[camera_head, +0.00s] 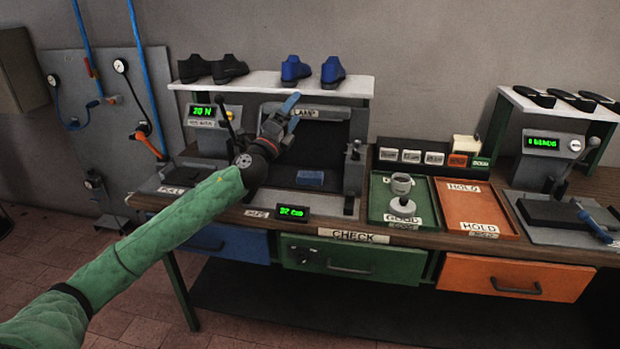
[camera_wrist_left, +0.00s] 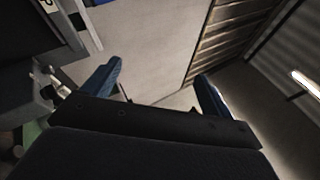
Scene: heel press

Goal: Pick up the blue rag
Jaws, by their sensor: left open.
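A small blue folded piece (camera_head: 310,178), which looks like the blue rag, lies on the bench in front of the dark panel at the middle station. My left gripper (camera_head: 291,108) is in the air above and to the left of it, in front of the lamp sign. Its blue fingers are apart and nothing shows between them. In the left wrist view my left gripper (camera_wrist_left: 158,88) points toward wall and floor, with an empty gap; the rag is not seen there. My right gripper is not in view.
A shelf (camera_head: 262,84) with black and blue shoes is behind. A lever press (camera_head: 555,160) stands at the right.

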